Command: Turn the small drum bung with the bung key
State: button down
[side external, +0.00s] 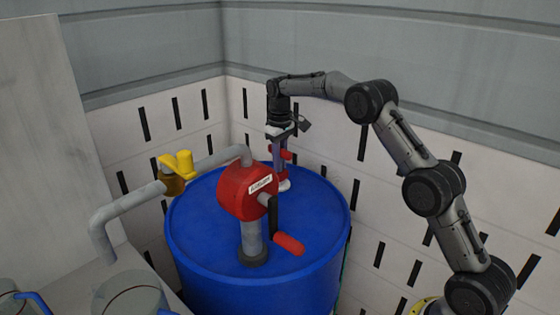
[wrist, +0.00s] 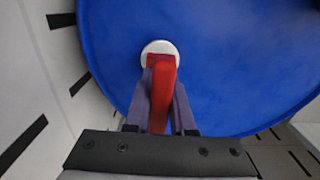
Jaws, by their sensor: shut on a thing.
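The blue drum (side external: 310,215) stands upright in the corner, and its top fills much of the wrist view (wrist: 240,60). The small white bung (side external: 284,185) is on the drum top near the back edge; it also shows in the wrist view (wrist: 160,47). My gripper (side external: 284,157) points down above the bung. It is shut on the red bung key (side external: 287,155), which shows between the fingers in the wrist view (wrist: 161,95). The lower end of the key is at the bung; I cannot tell whether it is fully seated in it.
A red rotary pump (side external: 246,192) with a crank handle (side external: 289,243) stands on the drum, close to my gripper. Its grey pipe (side external: 130,208) with a yellow valve (side external: 178,163) runs left. White slotted walls (side external: 330,130) stand close behind the drum. The drum top's right side is clear.

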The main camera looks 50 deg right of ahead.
jog(key=shift+f, duration=0.85)
dwell(0.7)
jog(key=shift+n, duration=1.7)
jog(key=shift+n, duration=1.8)
jog(key=n, duration=0.3)
